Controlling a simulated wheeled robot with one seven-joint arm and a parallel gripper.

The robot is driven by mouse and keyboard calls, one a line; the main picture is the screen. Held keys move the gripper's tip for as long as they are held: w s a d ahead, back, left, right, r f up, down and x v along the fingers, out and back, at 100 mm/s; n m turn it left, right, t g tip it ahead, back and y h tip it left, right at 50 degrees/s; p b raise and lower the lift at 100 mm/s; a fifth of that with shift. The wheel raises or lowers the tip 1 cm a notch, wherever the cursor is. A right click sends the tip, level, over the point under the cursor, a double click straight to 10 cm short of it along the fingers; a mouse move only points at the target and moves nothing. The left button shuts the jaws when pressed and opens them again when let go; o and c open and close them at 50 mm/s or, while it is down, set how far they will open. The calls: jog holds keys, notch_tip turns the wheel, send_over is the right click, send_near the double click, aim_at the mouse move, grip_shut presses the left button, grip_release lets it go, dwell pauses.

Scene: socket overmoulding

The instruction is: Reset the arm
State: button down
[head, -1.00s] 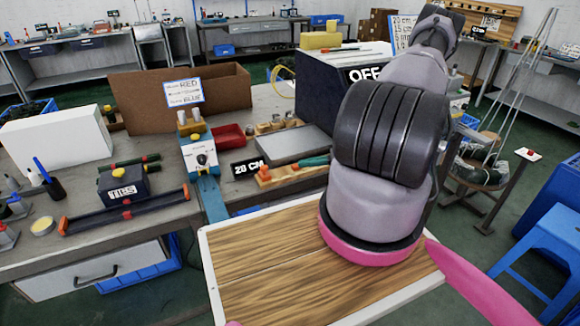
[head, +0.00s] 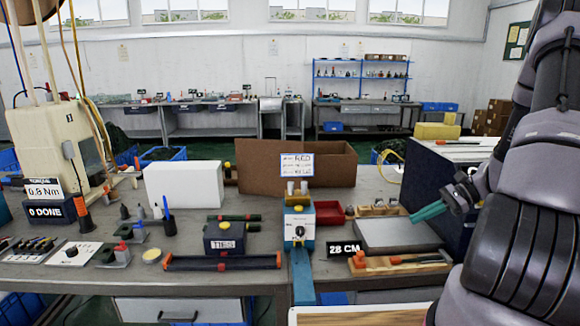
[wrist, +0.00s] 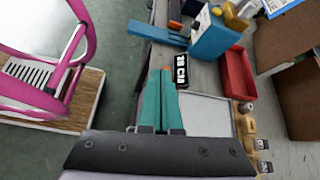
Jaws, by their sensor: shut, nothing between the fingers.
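My arm (head: 520,210) rises along the right side of the head view, bent, with its upper links large in front. My gripper (head: 414,217) has teal fingers pointing left, above the grey plate (head: 385,238) on the bench. In the wrist view the fingers of my gripper (wrist: 164,72) lie together, with nothing between them. They appear over the bench edge, beside the black CM sign (wrist: 181,73).
A blue device (head: 300,222) with a yellow knob stands left of the gripper, near a red tray (head: 331,212). A dark box (head: 440,185) stands close behind the gripper. A cardboard box (head: 257,163) and white box (head: 184,186) stand further left.

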jog(key=s+a+r+n+h, duration=0.2)
jog(key=a+r+n+h, duration=0.15)
jog(key=r, duration=0.65)
jog(key=s+a+r+n+h, duration=0.2)
jog(key=a+r+n+h, duration=0.15)
jog(key=r, duration=0.65)
jog(key=s+a+r+n+t+h, duration=0.1)
jog(key=s+a+r+n+t, duration=0.1)
jog(key=s+r, duration=0.3)
jog(key=s+a+r+n+t+h, duration=0.1)
jog(key=s+a+r+n+t, duration=0.1)
jog(key=s+r, duration=0.4)
jog(key=shift+a+r+n+t, duration=0.4)
jog(key=shift+a+r+t, duration=0.4)
jog(key=shift+t, duration=0.2)
